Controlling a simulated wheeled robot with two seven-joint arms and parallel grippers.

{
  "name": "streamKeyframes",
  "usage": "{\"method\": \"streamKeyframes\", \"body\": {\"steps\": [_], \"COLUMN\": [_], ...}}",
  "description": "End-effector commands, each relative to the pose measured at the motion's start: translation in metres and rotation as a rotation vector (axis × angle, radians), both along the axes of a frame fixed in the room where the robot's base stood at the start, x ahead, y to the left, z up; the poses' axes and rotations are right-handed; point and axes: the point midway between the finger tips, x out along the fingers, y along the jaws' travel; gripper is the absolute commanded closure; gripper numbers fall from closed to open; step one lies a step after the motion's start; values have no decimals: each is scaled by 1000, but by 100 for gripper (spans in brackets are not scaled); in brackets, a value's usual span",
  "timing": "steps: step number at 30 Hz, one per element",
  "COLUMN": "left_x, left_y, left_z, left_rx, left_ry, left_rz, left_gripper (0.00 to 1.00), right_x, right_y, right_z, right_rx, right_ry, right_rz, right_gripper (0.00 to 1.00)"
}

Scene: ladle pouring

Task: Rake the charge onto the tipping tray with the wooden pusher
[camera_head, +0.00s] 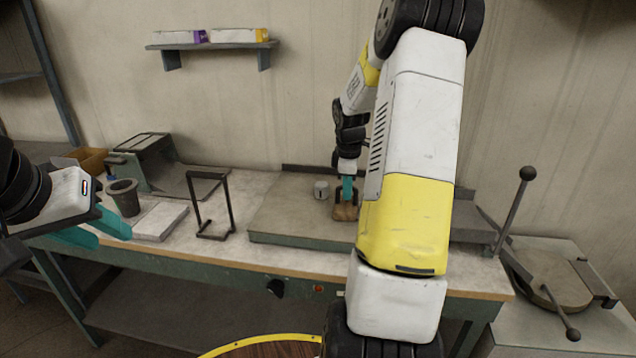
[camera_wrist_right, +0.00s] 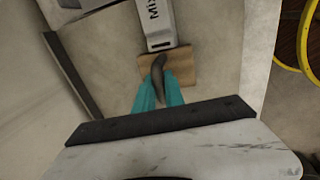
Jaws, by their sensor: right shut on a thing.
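The wooden pusher (camera_head: 344,212) has a pale block and a dark curved handle. My right gripper (camera_head: 348,190) is shut on the handle, and the block is low at the grey board. In the right wrist view the handle (camera_wrist_right: 158,72) is between the teal fingers, and the block (camera_wrist_right: 184,66) is close against a grey piece labelled "Mix" (camera_wrist_right: 155,22). A small grey piece (camera_head: 321,189) sits left of the pusher in the head view, probably the charge. A grey tray-like surface (camera_head: 472,234) at right, probably the tipping tray, is partly behind my arm. My left gripper (camera_head: 113,238) is open and empty.
The grey board (camera_head: 285,222) lies mid-bench. A black frame (camera_head: 230,205), a dark cup (camera_head: 124,197) and a white slab (camera_head: 160,221) stand left. A lever (camera_head: 512,205) rises at right beside a round-topped vessel (camera_head: 552,282). A shelf (camera_head: 212,45) hangs above.

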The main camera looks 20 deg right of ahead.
Motion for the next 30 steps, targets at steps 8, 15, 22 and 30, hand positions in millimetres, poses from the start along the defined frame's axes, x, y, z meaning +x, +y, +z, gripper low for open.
{"method": "streamKeyframes", "body": {"steps": [8,15,22,30], "left_x": [0,0,0,0], "left_y": [0,0,0,0], "left_z": [0,0,0,0], "left_rx": [0,0,0,0], "left_ry": [0,0,0,0], "left_rz": [0,0,0,0], "left_gripper": [64,64,64,64], "right_x": [-13,-23,-32,-44], "right_y": [-21,-37,-53,-72], "right_z": [0,0,0,0], "right_rx": [-2,-1,-1,-1], "right_ry": [0,1,1,1], "right_rz": [-2,-2,-3,-3], "right_gripper": [100,100,100,100]}}
